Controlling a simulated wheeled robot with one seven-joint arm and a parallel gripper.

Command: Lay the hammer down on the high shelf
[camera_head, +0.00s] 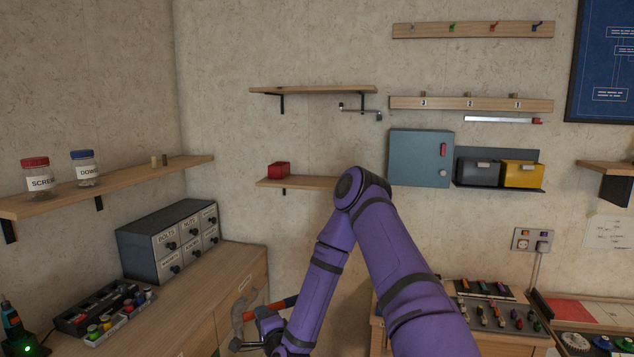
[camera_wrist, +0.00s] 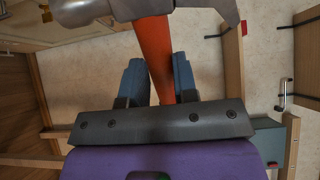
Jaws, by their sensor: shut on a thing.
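The hammer has a grey metal head (camera_head: 239,314) and an orange-red handle (camera_head: 284,303). My gripper (camera_head: 262,316) is shut on the handle, low in front of the wooden drawer cabinet. In the wrist view the handle (camera_wrist: 153,45) runs between the two fingers, with the hammer head (camera_wrist: 95,10) beyond the fingertips at the top edge. The high shelf (camera_head: 312,90) is a wooden board on dark brackets on the back wall. Its visible front is bare, and it is well above my gripper.
A lower shelf (camera_head: 310,183) with a red box (camera_head: 279,170) is below the high shelf. A small rail (camera_head: 360,110) juts out by the high shelf's right end. A blue-grey cabinet (camera_head: 420,158) hangs to the right. A side shelf (camera_head: 130,185) holds jars at left.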

